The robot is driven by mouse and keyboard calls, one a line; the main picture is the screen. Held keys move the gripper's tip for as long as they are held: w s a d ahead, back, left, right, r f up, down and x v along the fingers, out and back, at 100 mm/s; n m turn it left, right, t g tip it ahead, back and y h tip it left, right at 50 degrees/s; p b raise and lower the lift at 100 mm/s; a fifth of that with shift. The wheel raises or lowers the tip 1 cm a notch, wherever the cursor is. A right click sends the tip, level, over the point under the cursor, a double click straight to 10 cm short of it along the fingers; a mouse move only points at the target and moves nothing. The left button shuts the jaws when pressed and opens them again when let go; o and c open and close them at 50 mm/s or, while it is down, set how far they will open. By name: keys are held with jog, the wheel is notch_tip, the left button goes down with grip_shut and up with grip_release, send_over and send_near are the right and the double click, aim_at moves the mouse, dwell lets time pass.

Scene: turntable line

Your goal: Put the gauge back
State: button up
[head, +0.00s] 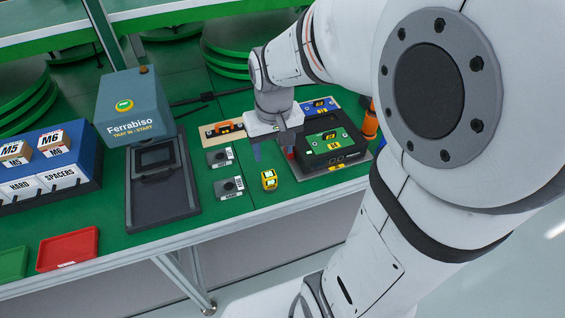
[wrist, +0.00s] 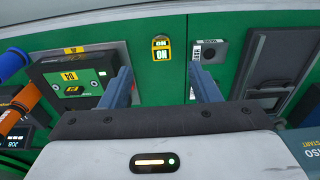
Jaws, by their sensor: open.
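A small yellow and black block marked "NO" (head: 269,180), which looks like the gauge, stands on the green bench top near its front edge. It also shows in the wrist view (wrist: 162,55), just beyond the fingertips and between their lines. My gripper (head: 274,153) is open and empty, pointing down behind the block and apart from it. Its two blue-grey fingers (wrist: 159,70) show in the wrist view. Two grey plates with dark round spots and labels, a rear one (head: 219,156) and a front one (head: 228,187), lie left of the block. I cannot read their labels surely.
A black fixture with a green top (head: 325,141) stands right of my gripper. A wooden board with an orange-black tool (head: 222,129) lies behind the plates. The Ferrabiso station (head: 133,108) and its dark tray (head: 160,198) are left. A red tray (head: 68,248) is front left.

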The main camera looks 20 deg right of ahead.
jog(key=s+r+t, duration=0.1)
jog(key=s+r, duration=0.1)
jog(key=s, duration=0.7)
jog(key=shift+r, duration=0.4)
jog(key=shift+r, duration=0.1)
